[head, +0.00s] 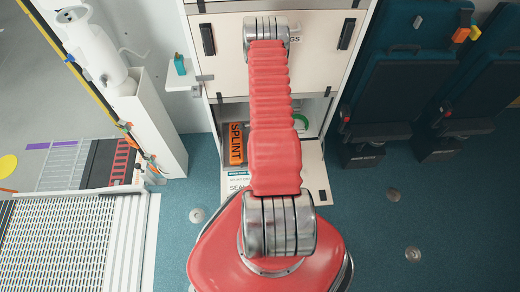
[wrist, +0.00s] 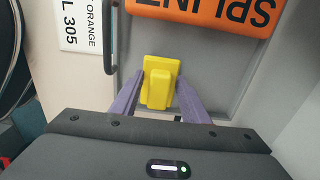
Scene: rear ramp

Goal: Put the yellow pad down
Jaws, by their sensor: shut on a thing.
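The yellow pad (wrist: 160,82) shows in the wrist view as a small blocky piece with a raised middle. My gripper (wrist: 158,92) has its two purple fingers on either side of it and is shut on it. The pad is over a grey surface, close to the orange splint pack. I cannot tell whether it touches that surface. In the head view my red arm reaches toward the cabinet, and the gripper and pad are hidden.
An orange splint pack (head: 236,144) lies in the cabinet's low opening; it also shows in the wrist view (wrist: 205,12). A white label (wrist: 80,25) and a dark handle (wrist: 111,38) are at its left. Dark seats (head: 395,90) stand at the right.

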